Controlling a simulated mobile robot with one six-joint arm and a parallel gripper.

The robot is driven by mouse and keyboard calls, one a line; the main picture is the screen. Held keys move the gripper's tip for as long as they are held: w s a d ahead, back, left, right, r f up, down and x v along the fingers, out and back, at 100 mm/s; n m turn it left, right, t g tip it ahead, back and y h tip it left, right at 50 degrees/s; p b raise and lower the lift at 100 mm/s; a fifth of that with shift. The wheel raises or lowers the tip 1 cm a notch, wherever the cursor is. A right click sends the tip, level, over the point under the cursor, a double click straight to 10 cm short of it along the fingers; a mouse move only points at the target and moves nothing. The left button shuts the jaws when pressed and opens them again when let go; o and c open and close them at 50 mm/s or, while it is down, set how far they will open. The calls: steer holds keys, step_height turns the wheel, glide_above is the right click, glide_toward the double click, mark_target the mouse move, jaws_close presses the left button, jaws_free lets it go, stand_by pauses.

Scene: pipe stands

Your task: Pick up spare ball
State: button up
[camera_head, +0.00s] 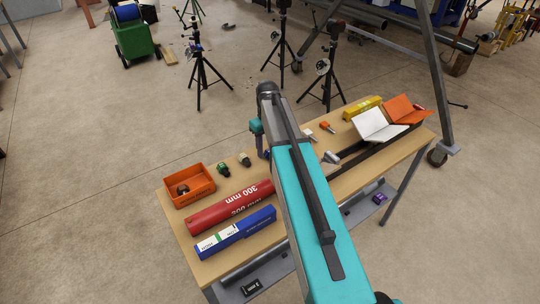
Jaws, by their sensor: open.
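An orange open tray (207,179) stands at the left end of the wooden table. A small dark, brownish rounded piece (182,189) lies in it; it may be the spare ball, but it is too small to tell. My gripper (263,153) hangs below my teal wrist over the back-middle of the table, right of the tray. It is open, mostly hidden by my arm, and I see nothing held in it. A green fitting (223,169) and a pale fitting (244,159) lie between the tray and my gripper.
A red tube (228,207) and a blue box (235,231) lie in front of the tray. Right of my arm are a grey cylinder (331,157), an orange-handled piece (327,126), a yellow case (362,107) and an open white booklet (377,125). Tripods (200,80) stand behind.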

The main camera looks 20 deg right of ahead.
steer(key=c, duration=1)
steer(key=shift+c, duration=0.2)
steer(key=shift+r+p, duration=0.6)
steer(key=shift+r, duration=0.15)
steer(key=shift+r+p, duration=2.15)
steer(key=shift+r, duration=1.1)
